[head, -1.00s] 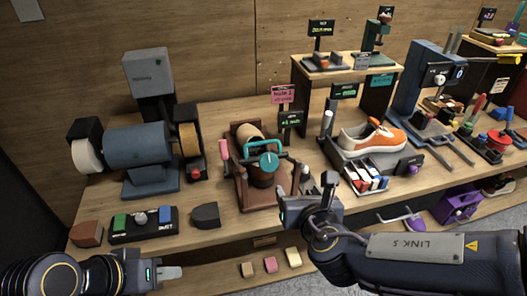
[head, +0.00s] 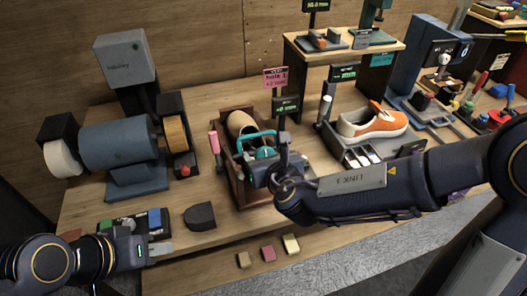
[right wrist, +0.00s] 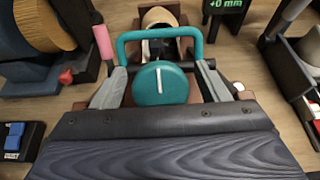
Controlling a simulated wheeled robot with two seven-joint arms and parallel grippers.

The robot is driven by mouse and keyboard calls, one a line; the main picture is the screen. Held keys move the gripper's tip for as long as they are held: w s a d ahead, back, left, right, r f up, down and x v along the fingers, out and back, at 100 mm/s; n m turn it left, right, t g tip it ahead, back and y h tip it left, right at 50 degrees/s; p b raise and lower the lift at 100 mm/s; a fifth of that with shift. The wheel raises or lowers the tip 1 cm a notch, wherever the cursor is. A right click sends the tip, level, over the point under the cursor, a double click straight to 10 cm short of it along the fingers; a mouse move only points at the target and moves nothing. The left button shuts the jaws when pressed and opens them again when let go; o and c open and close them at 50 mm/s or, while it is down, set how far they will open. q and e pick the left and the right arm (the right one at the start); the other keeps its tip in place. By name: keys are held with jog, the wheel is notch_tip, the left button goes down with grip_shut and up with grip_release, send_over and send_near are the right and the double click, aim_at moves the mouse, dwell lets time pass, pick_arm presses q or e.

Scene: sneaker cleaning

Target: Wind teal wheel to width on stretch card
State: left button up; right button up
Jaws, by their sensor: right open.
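The teal wheel (head: 265,153), a round knob with a white mark, sits on the brown shoe stretcher (head: 236,183). In the right wrist view the teal wheel (right wrist: 160,85) has its white mark near vertical. A teal arched handle (right wrist: 158,36) stands just behind it. My right gripper (right wrist: 162,88) is open, with one finger on each side of the wheel; I cannot tell whether they touch it. The pink card (head: 275,77) stands behind the stretcher, above a display (right wrist: 225,4) that reads +0 mm. My left gripper (head: 160,248) is empty at the front left; its finger gap is unclear.
An orange-and-white sneaker (head: 372,122) sits on a tray to the right. Several small blocks lie on the lower shelf.

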jog(key=shift+w+a+f, duration=0.2)
jog(key=shift+w+f, duration=0.05)
jog(key=shift+w, duration=0.3)
